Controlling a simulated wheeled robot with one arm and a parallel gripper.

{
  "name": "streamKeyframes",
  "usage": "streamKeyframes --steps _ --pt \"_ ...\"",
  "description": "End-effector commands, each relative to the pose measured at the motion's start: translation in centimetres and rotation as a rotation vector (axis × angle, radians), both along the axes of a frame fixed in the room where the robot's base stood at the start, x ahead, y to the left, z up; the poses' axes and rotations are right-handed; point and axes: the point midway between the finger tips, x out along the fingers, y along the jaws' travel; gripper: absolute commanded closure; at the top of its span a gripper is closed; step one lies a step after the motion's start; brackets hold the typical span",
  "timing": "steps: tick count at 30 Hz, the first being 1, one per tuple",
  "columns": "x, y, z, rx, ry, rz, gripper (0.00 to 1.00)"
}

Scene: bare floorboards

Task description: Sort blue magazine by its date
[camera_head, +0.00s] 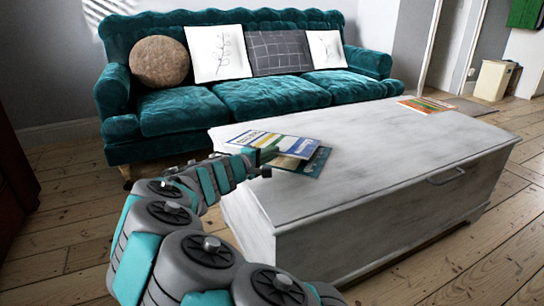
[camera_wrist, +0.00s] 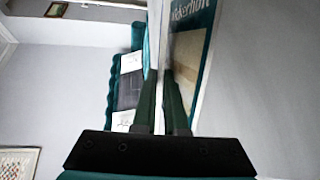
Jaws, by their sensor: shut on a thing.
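A magazine with a white, blue and yellow cover (camera_head: 280,141) is at the left end of the grey chest top, overlapping a dark teal magazine (camera_head: 312,165). My gripper (camera_head: 268,160) is at their near left edge, shut on the upper magazine. In the wrist view my gripper (camera_wrist: 160,82) closes on a thin edge, seen end-on. The teal magazine (camera_wrist: 208,22) shows beside it, with white lettering partly cut off. No date is readable. I cannot tell whether the held magazine is lifted. An orange magazine (camera_head: 427,105) lies apart at the chest's far right.
The grey wooden chest (camera_head: 400,150) has a wide bare top between the magazine groups. A teal sofa (camera_head: 220,105) with several cushions stands behind it. A beige bin (camera_head: 492,80) is at the far right. Floorboards are open at the front right.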

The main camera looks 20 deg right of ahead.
Motion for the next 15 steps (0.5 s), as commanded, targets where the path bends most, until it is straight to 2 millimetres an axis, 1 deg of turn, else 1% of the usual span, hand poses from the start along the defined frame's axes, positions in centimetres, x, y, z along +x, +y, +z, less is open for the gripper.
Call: streamKeyframes --steps 7,8,15 --pt "0.0 0.0 0.06 -0.001 -0.001 0.0 1.0" --pt "0.0 0.0 0.05 -0.001 -0.001 0.0 0.87" --pt "0.01 0.01 0.03 -0.001 -0.001 0.0 0.6"
